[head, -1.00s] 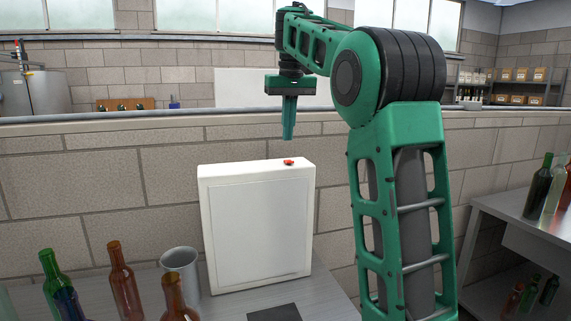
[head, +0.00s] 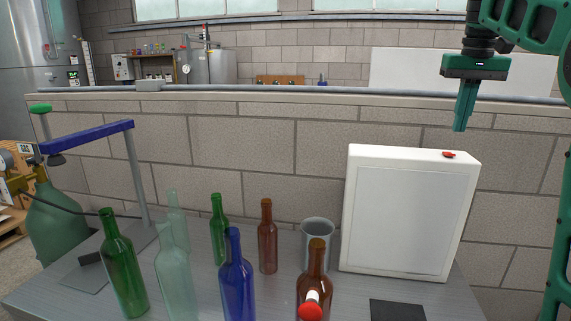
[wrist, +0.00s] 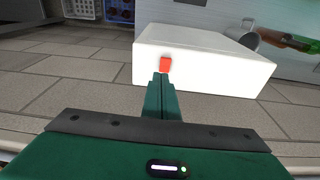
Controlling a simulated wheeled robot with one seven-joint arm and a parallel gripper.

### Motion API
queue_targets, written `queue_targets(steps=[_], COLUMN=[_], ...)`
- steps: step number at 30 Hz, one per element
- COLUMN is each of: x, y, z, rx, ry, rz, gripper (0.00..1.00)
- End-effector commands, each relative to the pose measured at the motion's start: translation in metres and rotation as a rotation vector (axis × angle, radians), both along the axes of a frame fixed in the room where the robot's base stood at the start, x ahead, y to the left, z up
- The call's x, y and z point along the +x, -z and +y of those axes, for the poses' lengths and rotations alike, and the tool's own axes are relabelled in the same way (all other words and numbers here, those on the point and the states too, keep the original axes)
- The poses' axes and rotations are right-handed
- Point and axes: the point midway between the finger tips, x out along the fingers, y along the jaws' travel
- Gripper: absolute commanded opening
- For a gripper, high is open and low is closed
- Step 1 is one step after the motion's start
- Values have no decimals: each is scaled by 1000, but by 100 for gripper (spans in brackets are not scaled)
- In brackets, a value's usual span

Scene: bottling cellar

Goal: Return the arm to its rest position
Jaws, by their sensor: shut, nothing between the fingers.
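My gripper (head: 464,118) hangs at the upper right of the head view, fingers pointing down and pressed together with nothing between them. It is above the white box (head: 403,222), near a small red button (head: 449,154) on the box's top, with a gap showing between. In the wrist view my gripper's closed fingers (wrist: 161,82) point toward the white box (wrist: 215,52), and the red button (wrist: 165,63) shows just beyond their tips. Part of my green arm shows at the right edge.
Several bottles stand on the grey table, including green (head: 124,270), blue (head: 237,280) and brown (head: 267,240) ones. A grey cup (head: 318,240) stands left of the box. A dark square pad (head: 397,310) lies in front. A brick wall (head: 250,140) runs behind.

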Motion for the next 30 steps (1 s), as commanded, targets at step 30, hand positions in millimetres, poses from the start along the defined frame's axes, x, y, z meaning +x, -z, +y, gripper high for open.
queue_targets(steps=[30], x=[-316], y=[277], z=[42], rx=[60], ry=[238], rz=[123], gripper=[0])
